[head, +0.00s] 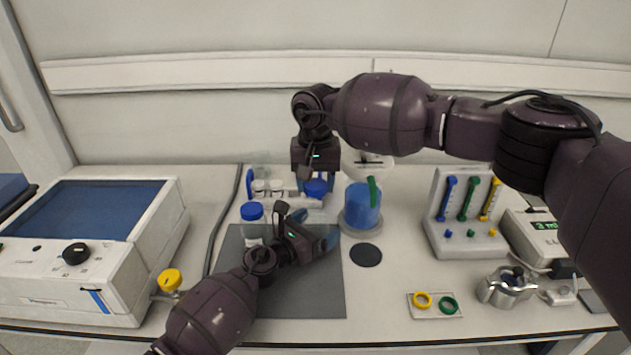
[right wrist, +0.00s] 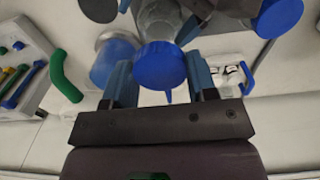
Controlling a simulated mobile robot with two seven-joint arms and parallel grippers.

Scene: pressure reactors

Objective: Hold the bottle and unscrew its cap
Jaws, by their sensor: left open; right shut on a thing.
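My right gripper (head: 316,179) points down from above at the back of the bench. It is shut on a blue cap (head: 316,188). In the right wrist view the same cap (right wrist: 160,66) sits between the two blue fingers, with a clear bottle (right wrist: 159,18) behind it. In the head view that bottle's body is mostly hidden. My left gripper (head: 315,227) is open, low over the grey mat (head: 300,295), in front of and below the cap. A second clear bottle (head: 252,232) with a blue cap (head: 252,211) stands to its left.
A blue-filled beaker (head: 360,208) stands right of the grippers, close to the left gripper's fingertip. Behind are small white-capped vials (head: 268,187). A white instrument (head: 95,255) is at left; a tool rack (head: 466,215) and ring tray (head: 434,305) are at right. The mat's front is clear.

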